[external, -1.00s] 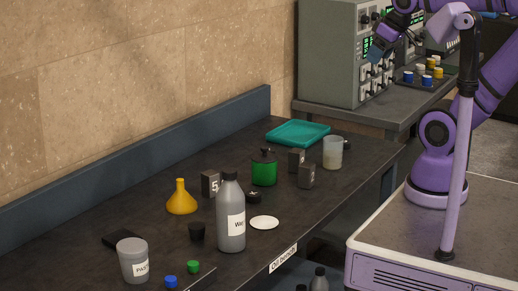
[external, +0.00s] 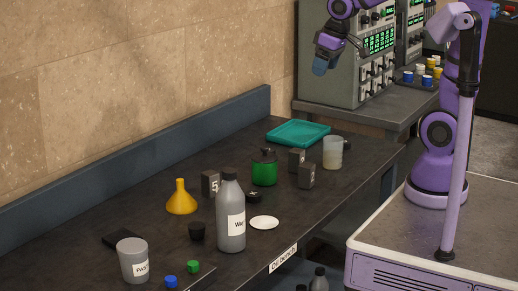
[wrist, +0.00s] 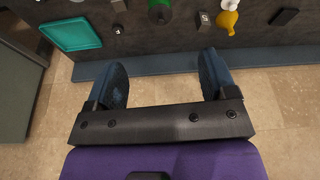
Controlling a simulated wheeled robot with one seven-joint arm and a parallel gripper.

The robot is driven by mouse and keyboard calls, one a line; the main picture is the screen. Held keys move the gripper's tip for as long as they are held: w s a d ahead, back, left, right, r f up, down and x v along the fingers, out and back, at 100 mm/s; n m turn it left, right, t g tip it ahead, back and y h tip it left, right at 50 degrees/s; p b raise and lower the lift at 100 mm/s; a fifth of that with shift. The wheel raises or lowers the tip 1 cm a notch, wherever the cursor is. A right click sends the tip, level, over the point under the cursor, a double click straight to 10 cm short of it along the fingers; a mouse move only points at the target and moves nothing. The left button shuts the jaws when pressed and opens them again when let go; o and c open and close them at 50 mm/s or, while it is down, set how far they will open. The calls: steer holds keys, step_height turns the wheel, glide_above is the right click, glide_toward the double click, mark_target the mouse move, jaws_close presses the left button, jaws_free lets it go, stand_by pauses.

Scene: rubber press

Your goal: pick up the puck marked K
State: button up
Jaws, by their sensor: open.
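No marking that I can clearly read as K shows. A small dark disc-like piece (external: 253,196) with a pale mark lies behind the grey bottle on the oil bench in the external view; its mark is too small to read. My gripper (external: 322,66) is raised in front of the grey instrument rack, above and behind the bench's far end. In the wrist view my gripper (wrist: 163,80) is open, fingers wide apart with nothing between them, over the bench's back edge.
The bench holds a teal tray (external: 298,134), green pot (external: 264,173), dark blocks (external: 306,177), beaker (external: 333,153), yellow funnel (external: 181,199), tall grey bottle (external: 231,218), white disc (external: 264,223) and blue and green pieces in front. A raised back edge (external: 150,163) runs along the wall.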

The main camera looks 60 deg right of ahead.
steer(key=w+a+f+n+g, duration=0.1)
steer(key=w+a+f, duration=0.2)
steer(key=w+f, duration=0.2)
steer(key=w+a+f+g, duration=0.1)
steer(key=w+a+f, duration=0.1)
steer(key=w+f, duration=0.25)
steer(key=n+g, duration=0.1)
glide_above(253, 193)
step_height(253, 193, down, 16)
steer(key=r, duration=0.1)
step_height(253, 193, down, 12)
steer(key=shift+s, duration=0.1)
steer(key=c, duration=1)
